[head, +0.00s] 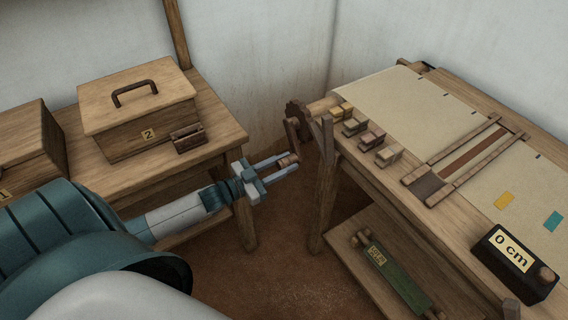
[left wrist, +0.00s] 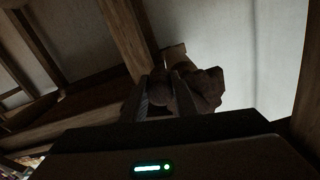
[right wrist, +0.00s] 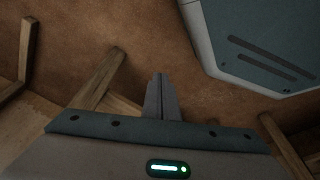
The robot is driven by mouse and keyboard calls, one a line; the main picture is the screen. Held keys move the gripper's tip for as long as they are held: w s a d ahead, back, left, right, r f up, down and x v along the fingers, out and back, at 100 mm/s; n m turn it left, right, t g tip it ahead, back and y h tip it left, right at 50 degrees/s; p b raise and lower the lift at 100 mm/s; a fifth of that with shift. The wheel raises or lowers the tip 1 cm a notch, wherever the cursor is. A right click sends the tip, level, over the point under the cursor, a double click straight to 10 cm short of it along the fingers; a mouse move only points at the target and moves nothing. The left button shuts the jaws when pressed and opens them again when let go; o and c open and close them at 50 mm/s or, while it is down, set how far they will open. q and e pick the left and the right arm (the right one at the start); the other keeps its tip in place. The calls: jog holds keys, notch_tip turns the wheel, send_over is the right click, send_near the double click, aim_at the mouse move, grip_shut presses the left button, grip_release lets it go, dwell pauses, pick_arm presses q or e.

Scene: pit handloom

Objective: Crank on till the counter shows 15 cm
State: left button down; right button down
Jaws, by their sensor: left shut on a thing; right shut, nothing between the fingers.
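The counter (head: 513,258) is a dark box at the front right of the loom table, and its label reads 0 cm. The crank (head: 292,133) sits at the loom's left end, beside a dark toothed wheel (head: 297,112). My left gripper (head: 288,162) is shut on the crank's handle, at the crank's lower end. In the left wrist view the rounded handle (left wrist: 161,88) shows between the fingers. My right gripper (right wrist: 160,82) shows only in the right wrist view, shut and empty above the brown floor.
The loom table (head: 350,150) carries cream cloth (head: 400,100), several small blocks and a wooden frame. A lower shelf holds a green labelled piece (head: 395,277). At left, a side table (head: 215,120) bears a lidded box (head: 140,105) marked 2. Bare floor lies between the tables.

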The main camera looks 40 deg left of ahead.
pick_arm(q)
jog(key=shift+r, duration=0.1)
